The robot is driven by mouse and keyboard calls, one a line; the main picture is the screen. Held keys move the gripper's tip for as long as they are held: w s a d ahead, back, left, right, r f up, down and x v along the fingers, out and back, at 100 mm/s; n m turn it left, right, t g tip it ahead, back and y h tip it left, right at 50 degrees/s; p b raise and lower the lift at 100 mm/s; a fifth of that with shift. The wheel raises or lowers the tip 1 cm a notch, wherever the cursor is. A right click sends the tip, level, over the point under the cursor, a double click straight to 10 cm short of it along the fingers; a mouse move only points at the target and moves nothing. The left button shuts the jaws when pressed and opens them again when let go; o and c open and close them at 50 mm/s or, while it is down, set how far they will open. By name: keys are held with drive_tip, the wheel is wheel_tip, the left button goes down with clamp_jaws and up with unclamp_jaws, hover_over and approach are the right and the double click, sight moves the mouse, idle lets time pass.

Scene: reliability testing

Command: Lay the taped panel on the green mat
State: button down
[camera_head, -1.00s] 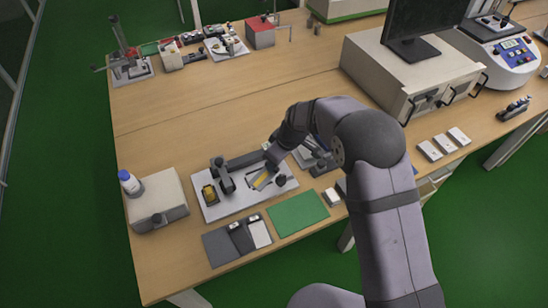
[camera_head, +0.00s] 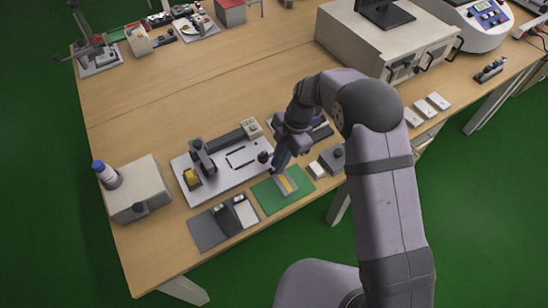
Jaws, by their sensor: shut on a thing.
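The taped panel (camera_head: 292,191), a small light grey plate with a yellow strip, shows over the green mat (camera_head: 270,200) near the front of the table. My gripper (camera_head: 279,171) is above the back edge of the mat, shut on the panel's back end. The fingertips are small and partly hidden by the gripper's body. I cannot tell whether the panel touches the mat or is held just above it.
Left of the mat is a dark grey pad (camera_head: 207,231) with small white-topped pieces. Behind it is a light plate (camera_head: 222,183) with a black post and a yellow roll. Small blocks (camera_head: 317,170) stand right of the mat. A white box (camera_head: 138,195) with a bottle is far left.

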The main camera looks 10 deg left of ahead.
drive_tip(key=shift+f, duration=0.2)
drive_tip(key=shift+f+b, duration=1.15)
drive_tip(key=shift+f, duration=0.9)
drive_tip(key=shift+b, duration=0.4)
idle(0.6)
drive_tip(key=shift+f+b, duration=0.25)
drive_tip(key=shift+b, duration=0.1)
idle(0.6)
drive_tip(key=c, duration=1.7)
unclamp_jaws()
drive_tip(key=shift+o, duration=0.2)
drive_tip(key=shift+r, duration=0.15)
